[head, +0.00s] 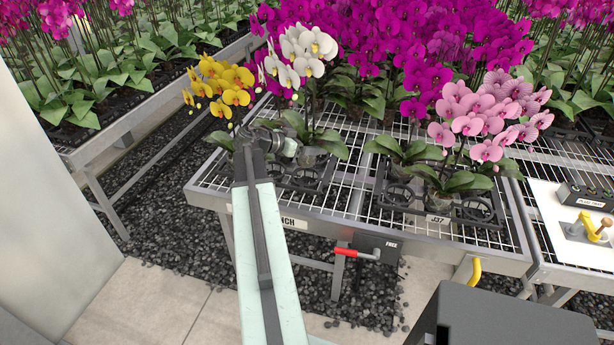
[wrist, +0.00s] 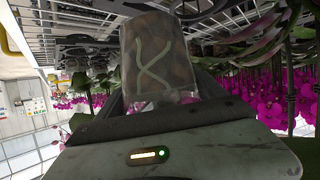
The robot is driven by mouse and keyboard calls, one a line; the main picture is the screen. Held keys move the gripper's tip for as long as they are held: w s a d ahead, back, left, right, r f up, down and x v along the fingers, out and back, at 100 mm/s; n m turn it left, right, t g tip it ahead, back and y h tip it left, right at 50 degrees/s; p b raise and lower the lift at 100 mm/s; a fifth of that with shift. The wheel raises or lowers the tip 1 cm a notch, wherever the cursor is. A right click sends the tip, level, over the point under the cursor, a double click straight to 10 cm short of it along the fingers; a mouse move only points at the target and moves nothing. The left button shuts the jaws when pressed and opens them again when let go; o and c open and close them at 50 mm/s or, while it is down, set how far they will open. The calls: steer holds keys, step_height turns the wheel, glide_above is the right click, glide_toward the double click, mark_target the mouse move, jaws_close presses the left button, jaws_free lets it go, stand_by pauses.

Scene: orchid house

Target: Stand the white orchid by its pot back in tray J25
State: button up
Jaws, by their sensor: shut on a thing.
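The white orchid (head: 308,52) shows white blooms on a tall stem above my gripper in the head view. My gripper (head: 292,148) is shut on its pot. In the wrist view the clear pot (wrist: 158,50), with pale green roots and brown bark inside, fills the space ahead of the jaws. A black tray (head: 305,182) lies on the mesh bench beneath and just beyond my gripper, partly hidden by the arm. Its label is not readable, so I cannot tell if it is J25. I cannot tell whether the pot touches it.
A yellow orchid (head: 232,85) stands close left of my gripper. Pink orchids (head: 485,120) stand at the tray labelled J37 (head: 437,219) on the right. Dense magenta orchids (head: 430,45) fill the back. A red-handled lever (head: 350,252) juts from the bench's front edge.

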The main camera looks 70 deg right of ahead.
step_height(320, 180, down, 10)
steer(key=b, duration=0.9)
steer(key=shift+f+b, duration=0.15)
steer(key=shift+b, duration=0.15)
steer(key=shift+r, duration=0.2)
steer(key=shift+f, duration=0.1)
steer(key=o, duration=1.9)
steer(key=shift+w+a+r+p, duration=0.2)
steer(key=shift+a+r+p, duration=0.05)
steer(key=shift+r+p, duration=0.15)
steer(key=p+v, duration=0.4)
steer(key=v, duration=0.7)
steer(key=shift+w+a, duration=0.1)
